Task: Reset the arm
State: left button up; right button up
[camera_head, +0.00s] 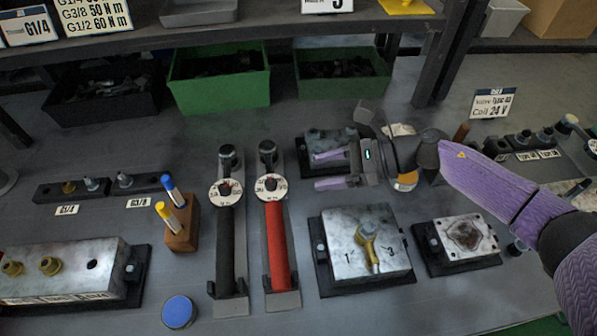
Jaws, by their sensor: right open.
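My right arm comes in from the right with purple links. My right gripper (320,170) is open, and its two purple fingers point left. It is in front of or above a dark-based metal block (318,138) at the back middle, which it partly covers. I see nothing held between the fingers. I cannot tell whether the fingers touch the block. My left gripper is not in view.
A valve block (340,228) with a yellow-handled part on top and a smaller block (465,238) stand in front. Black (228,250) and red (277,245) torque wrenches lie left. Green bins (220,90) stand behind under a shelf. A long block (65,268) is front left.

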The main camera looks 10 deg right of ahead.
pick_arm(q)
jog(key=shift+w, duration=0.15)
pick_arm(e)
jog(key=shift+d+r, duration=0.15)
jog(key=shift+d, duration=0.2)
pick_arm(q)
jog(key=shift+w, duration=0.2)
